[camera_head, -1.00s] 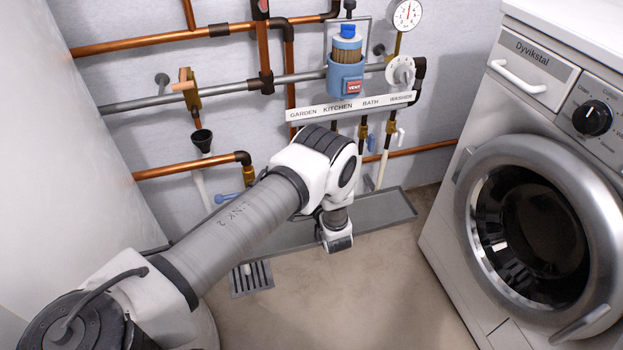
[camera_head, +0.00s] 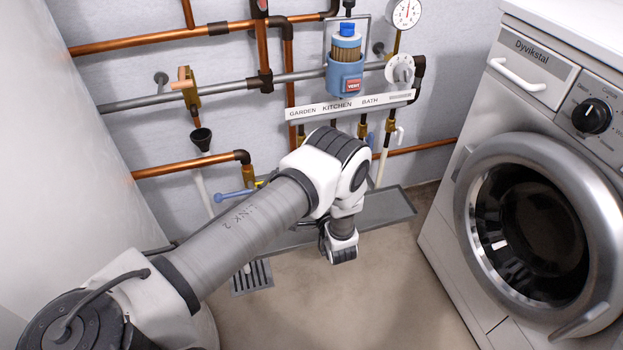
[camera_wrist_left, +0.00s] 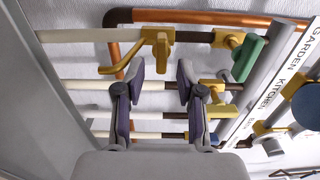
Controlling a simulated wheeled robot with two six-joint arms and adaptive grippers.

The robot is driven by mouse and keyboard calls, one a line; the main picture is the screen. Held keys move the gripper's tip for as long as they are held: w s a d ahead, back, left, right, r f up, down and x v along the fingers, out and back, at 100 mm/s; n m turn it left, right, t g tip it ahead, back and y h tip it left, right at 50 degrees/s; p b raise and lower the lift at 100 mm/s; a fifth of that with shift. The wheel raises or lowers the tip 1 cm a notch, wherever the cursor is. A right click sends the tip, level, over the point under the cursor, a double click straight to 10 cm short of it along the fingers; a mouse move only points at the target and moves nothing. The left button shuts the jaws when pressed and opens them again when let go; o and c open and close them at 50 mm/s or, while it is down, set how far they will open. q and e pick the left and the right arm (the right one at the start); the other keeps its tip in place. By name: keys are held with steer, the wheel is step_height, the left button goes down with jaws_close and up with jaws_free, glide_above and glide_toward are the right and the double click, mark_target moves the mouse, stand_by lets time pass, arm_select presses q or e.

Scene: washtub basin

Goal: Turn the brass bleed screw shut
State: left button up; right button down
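The small brass fitting (camera_head: 190,92) on the grey pipe at the back left, above a black funnel (camera_head: 201,139), looks like the bleed screw. A copper-coloured part sticks out at its left; how far it is turned cannot be told. My left arm reaches in front of the valves, to the right of this fitting; its gripper is hidden in the head view. In the left wrist view my left gripper (camera_wrist_left: 162,78) is open, its dark fingers apart with nothing between them. Brass valve handles (camera_wrist_left: 158,46) lie beyond the fingertips. My right gripper is not in view.
A label board (camera_head: 350,106) hangs above several brass valves. A blue vent canister (camera_head: 345,77), a white dial (camera_head: 400,70) and a gauge (camera_head: 407,14) sit above. A blue lever (camera_head: 232,195) is beside my arm.

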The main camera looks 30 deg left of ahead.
arm_select(q)
steer(key=shift+v, duration=2.3)
